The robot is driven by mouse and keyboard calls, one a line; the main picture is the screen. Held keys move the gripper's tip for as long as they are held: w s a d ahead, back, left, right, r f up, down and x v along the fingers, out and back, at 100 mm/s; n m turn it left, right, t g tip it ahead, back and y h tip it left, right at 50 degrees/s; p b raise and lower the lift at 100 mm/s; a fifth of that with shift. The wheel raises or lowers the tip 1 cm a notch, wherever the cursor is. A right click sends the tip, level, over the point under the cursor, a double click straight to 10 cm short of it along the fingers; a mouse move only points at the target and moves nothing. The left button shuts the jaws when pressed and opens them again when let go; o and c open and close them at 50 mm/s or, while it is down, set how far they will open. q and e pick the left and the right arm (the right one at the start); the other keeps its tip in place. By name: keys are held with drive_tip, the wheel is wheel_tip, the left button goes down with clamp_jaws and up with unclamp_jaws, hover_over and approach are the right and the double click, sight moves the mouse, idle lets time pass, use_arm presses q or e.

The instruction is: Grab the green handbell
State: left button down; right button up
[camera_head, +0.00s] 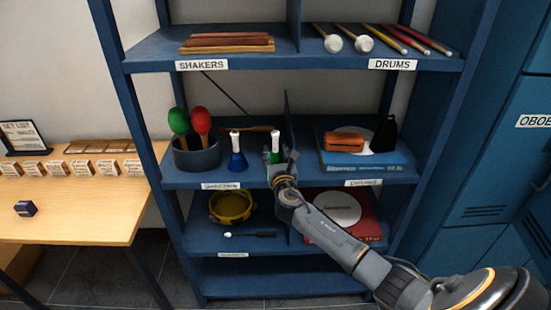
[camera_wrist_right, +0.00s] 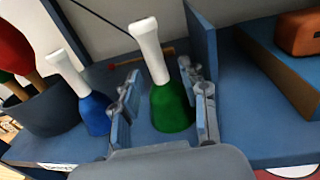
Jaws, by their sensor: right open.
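The green handbell (camera_wrist_right: 172,108) with a white handle stands upright on the middle shelf, left of the divider. In the head view the green handbell (camera_head: 274,148) shows just behind my right gripper (camera_head: 284,172), which hides its lower part. In the wrist view my right gripper (camera_wrist_right: 165,110) is open, with one finger to the left of the green bell and one to its right. I cannot tell whether either finger touches it. My left gripper is not in view.
A blue handbell (camera_head: 237,160) stands close on the left, near the left finger. A dark pot (camera_head: 197,155) with green and red maracas is farther left. A divider panel (camera_wrist_right: 201,40) stands close on the right, with a blue box (camera_head: 365,162) beyond it.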

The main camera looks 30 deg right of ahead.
drive_tip(key=shift+x, duration=1.2)
clamp_jaws()
